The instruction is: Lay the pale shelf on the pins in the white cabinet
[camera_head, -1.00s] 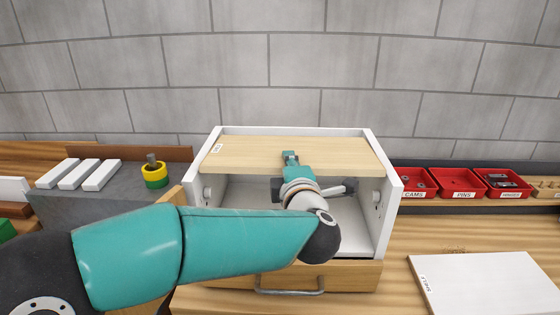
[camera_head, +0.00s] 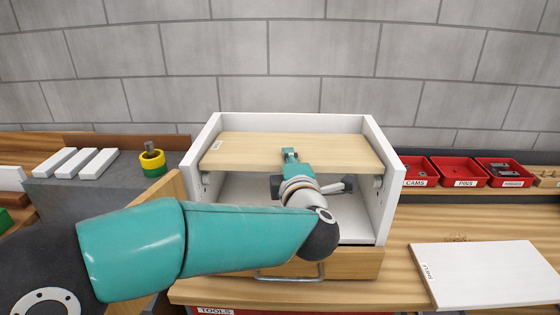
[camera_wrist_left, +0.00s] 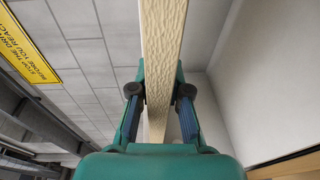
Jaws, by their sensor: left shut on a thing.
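The pale wooden shelf (camera_head: 262,146) lies about level between the side walls of the white cabinet (camera_head: 390,205), below its top rim. My left gripper (camera_head: 290,155) is shut on the middle of the shelf's front edge. In the left wrist view the shelf's edge (camera_wrist_left: 162,50) runs between the two fingers of the left gripper (camera_wrist_left: 160,95). Pins show on the inner walls, at the left (camera_head: 206,180) and at the right (camera_head: 377,181), close under the shelf's front corners. I cannot tell whether the shelf touches them; the rear pins are hidden. My right gripper is out of view.
A white board (camera_head: 485,273) lies on the bench at the right. Red bins (camera_head: 461,172) stand behind it. White blocks (camera_head: 76,163) and a yellow-and-green round item (camera_head: 152,161) sit on a grey surface at the left. A wooden drawer (camera_head: 355,262) is below the cabinet's opening.

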